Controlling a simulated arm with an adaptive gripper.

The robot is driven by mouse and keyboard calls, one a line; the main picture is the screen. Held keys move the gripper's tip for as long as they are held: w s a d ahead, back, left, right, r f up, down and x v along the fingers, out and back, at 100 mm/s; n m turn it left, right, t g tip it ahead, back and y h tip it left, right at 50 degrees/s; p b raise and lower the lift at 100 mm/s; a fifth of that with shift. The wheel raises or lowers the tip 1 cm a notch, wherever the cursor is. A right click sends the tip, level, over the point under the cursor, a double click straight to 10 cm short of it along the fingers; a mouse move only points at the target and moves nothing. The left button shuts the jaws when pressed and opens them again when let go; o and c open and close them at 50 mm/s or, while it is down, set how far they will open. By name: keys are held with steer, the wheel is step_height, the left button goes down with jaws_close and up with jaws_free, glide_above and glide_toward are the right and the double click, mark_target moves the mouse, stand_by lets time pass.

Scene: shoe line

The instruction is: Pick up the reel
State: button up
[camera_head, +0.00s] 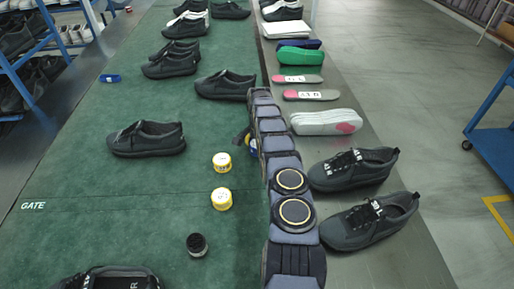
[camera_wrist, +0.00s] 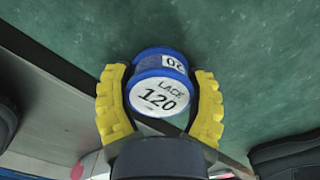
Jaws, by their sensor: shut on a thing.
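A blue reel with a white label reading what looks like "LACK 120" (camera_wrist: 160,94) sits between the two yellow fingers of my gripper (camera_wrist: 160,98) in the wrist view. The fingers are shut on its sides, and its labelled end faces the camera. In the head view my gripper (camera_head: 251,142) is at the right edge of the green mat, mostly hidden by my arm. I cannot tell whether the reel touches the mat.
Two yellow-and-white reels (camera_head: 221,199) and a black round item (camera_head: 197,244) stand on the green mat (camera_head: 90,200). A dark shoe (camera_head: 147,139) is to the left. Shoes (camera_head: 370,221) and soles (camera_head: 326,121) line the grey strip on the right. A small blue item (camera_head: 110,78) lies far left.

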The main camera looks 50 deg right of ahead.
steer(key=shift+r, duration=0.3)
step_height(320, 180, up, 3)
steer(key=shift+s+a+f, duration=0.1)
steer(key=s+a+r, duration=0.9)
steer(key=shift+s+a+r, duration=0.2)
steer(key=shift+s+a, duration=0.05)
steer(key=shift+a, duration=0.15)
steer(key=w+a+r+n, duration=0.3)
steer(key=a+r+n, duration=0.2)
steer(key=a, duration=0.5)
steer(key=w+a+r+n, duration=0.3)
steer(key=a+r+n, duration=0.2)
steer(key=a, duration=0.6)
steer(key=w+a+r+n, duration=0.4)
steer(key=a+n, duration=0.4)
steer(key=a, duration=0.3)
steer(key=shift+r+n, duration=0.4)
steer(key=shift+r, duration=0.45)
